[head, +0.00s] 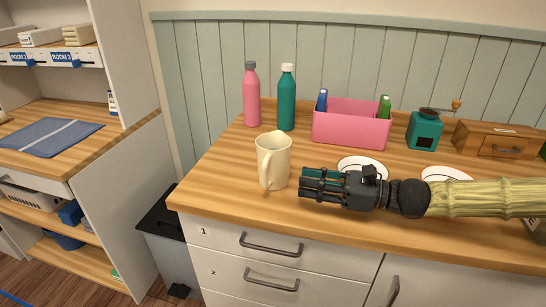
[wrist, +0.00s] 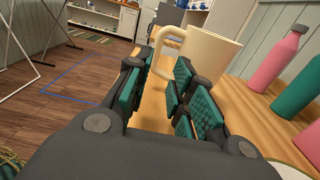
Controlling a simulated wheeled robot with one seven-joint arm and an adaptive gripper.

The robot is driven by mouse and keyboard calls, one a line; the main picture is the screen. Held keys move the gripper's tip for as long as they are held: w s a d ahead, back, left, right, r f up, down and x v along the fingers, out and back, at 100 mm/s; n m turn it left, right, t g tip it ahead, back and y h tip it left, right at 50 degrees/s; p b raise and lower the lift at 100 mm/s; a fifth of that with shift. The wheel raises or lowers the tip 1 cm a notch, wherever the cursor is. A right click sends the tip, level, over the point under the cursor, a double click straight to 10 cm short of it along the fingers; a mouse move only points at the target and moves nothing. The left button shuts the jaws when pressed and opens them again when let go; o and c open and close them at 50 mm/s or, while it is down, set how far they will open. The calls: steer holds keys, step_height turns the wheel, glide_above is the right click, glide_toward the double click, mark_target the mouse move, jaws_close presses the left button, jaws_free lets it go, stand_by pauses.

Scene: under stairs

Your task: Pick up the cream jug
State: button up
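The cream jug (head: 274,160) stands upright near the front left of the wooden counter, its handle facing the front. My gripper (head: 303,184) is just right of the jug in the head view, low over the counter and pointing left toward it. In the wrist view the jug (wrist: 207,52) is ahead of the fingers, with its handle to the left, above the gap. My gripper (wrist: 165,84) is open, its teal finger pads apart with only counter seen between them. The right finger hides the jug's lower part there.
A pink bottle (head: 251,95) and a teal bottle (head: 286,98) stand behind the jug. A pink caddy (head: 350,127), a teal grinder (head: 424,131) and a wooden box (head: 495,140) are farther right. A white plate (head: 362,162) lies behind my gripper. The counter left of the jug is clear.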

mark_target(265, 177)
steer(key=x, duration=0.5)
steer(key=shift+a+r, duration=0.1)
steer(key=shift+a, duration=0.35)
steer(key=shift+x, duration=2.6)
steer(key=shift+s, duration=0.15)
jaws_close()
